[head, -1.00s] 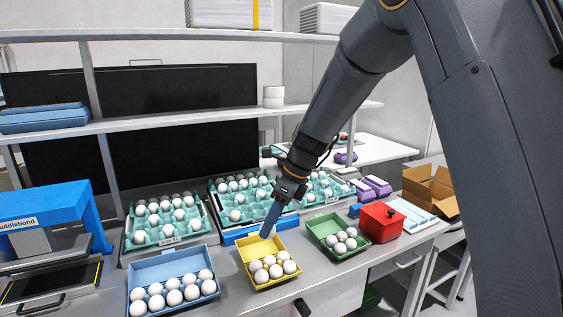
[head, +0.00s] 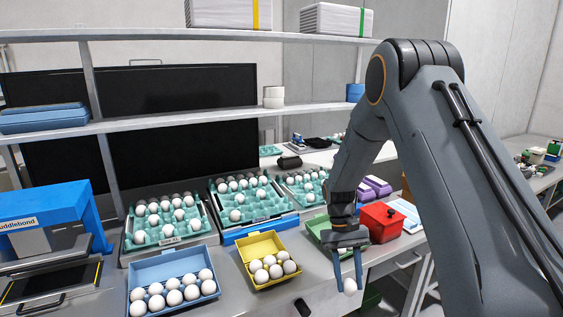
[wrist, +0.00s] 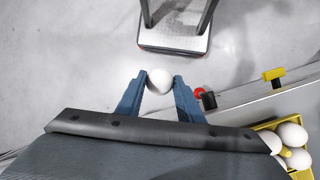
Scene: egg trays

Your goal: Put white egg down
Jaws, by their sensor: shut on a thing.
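My gripper (head: 348,284) is shut on a white egg (head: 350,286) and points down, just past the front edge of the bench. In the wrist view the egg (wrist: 160,79) sits between the two blue fingertips (wrist: 161,77), with grey floor behind it. The yellow carton (head: 252,246) with several white eggs is left of my gripper; its corner also shows in the wrist view (wrist: 282,122). The blue carton (head: 165,268) with several eggs stands further left. The green carton (head: 319,226) is mostly hidden behind my gripper, so its contents cannot be told.
Several teal egg trays (head: 140,236) stand along the back of the bench under a shelf. A red box (head: 381,222) stands right of the green carton. A blue machine (head: 60,210) is at far left. Bare bench lies between the blue and yellow cartons.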

